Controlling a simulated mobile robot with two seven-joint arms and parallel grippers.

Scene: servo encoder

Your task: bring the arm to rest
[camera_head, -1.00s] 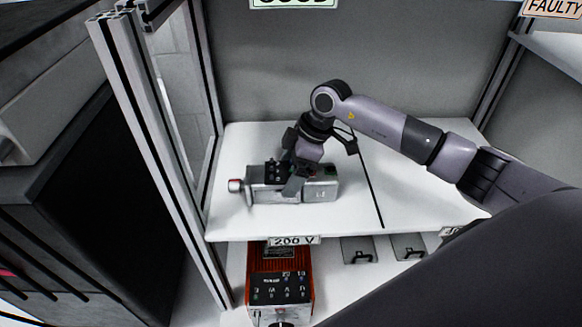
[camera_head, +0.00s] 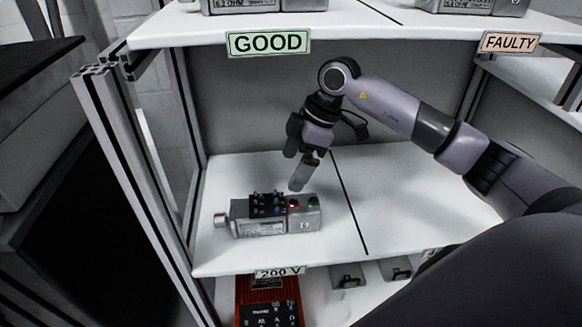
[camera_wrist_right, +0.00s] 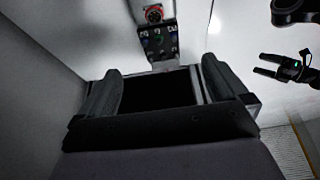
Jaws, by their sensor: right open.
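A grey servo motor (camera_head: 262,228) lies on the white middle shelf (camera_head: 400,190), left of the black dividing line. It has a black connector block on top, a red and a green spot at its right end, and a shaft at its left end. My right gripper (camera_head: 299,186) points down, open and empty, above and behind the servo's right end, apart from it. In the right wrist view the servo (camera_wrist_right: 157,42) lies beyond the open fingers (camera_wrist_right: 160,84). My left gripper (camera_wrist_right: 264,65) shows at the right of that view, its fingers apart and empty.
The upper shelf carries a green GOOD sign (camera_head: 269,43) and a FAULTY sign (camera_head: 511,42), with servos above. A 200 V label (camera_head: 280,272) is on the middle shelf's front edge, above a red power unit (camera_head: 267,297). An aluminium post (camera_head: 130,165) stands left. The shelf's right half is clear.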

